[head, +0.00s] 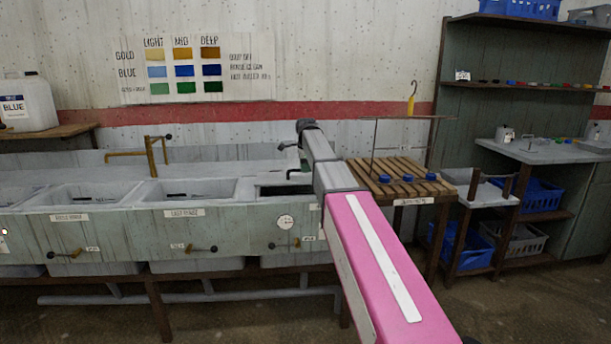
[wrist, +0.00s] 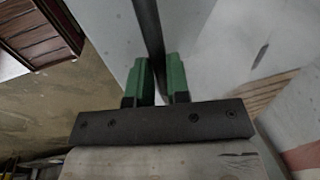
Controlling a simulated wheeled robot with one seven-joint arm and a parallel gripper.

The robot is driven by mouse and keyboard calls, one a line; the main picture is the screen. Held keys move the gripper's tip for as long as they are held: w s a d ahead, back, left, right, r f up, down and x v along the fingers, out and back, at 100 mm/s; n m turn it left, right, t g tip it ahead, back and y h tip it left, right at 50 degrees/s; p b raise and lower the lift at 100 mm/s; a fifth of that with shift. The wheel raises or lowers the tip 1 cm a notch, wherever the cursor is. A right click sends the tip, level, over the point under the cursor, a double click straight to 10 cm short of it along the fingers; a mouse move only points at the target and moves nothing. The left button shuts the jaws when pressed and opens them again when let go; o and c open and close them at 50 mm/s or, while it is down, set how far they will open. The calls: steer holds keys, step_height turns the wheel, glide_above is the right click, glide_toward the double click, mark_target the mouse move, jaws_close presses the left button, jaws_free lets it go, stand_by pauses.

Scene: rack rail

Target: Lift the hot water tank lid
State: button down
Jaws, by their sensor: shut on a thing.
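The hot water tank (head: 260,225) is the right-hand basin of the grey-green sink row in the head view, with a round dial on its front. A dark opening (head: 272,191) shows at its top, partly behind my arm. In the wrist view, the green-padded fingers of my gripper (wrist: 159,82) are shut on a dark bar, the lid handle (wrist: 148,28). A pale grey surface, seemingly the lid (wrist: 108,28), lies beside the bar. My arm hides most of my gripper and the lid in the head view, so I cannot tell the lid's height.
A slatted wooden table (head: 425,184) with several blue-topped items stands right of the tank. Two rinse basins and a brass tap (head: 152,152) lie to the left. A white jug (head: 28,103) stands far left. Shelves with blue crates (head: 541,195) are at the right.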

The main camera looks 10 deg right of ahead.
steer(key=w+r, duration=1)
stand_by(0.4)
steer(key=c, duration=1.1)
jaws_free()
steer(key=shift+w, duration=0.1)
steer(key=shift+r, duration=0.15)
step_height(320, 180, up, 10)
steer(key=s, duration=0.2)
steer(key=shift+s+r, duration=0.15)
steer(key=shift+r, duration=0.05)
steer(key=shift+c, duration=0.2)
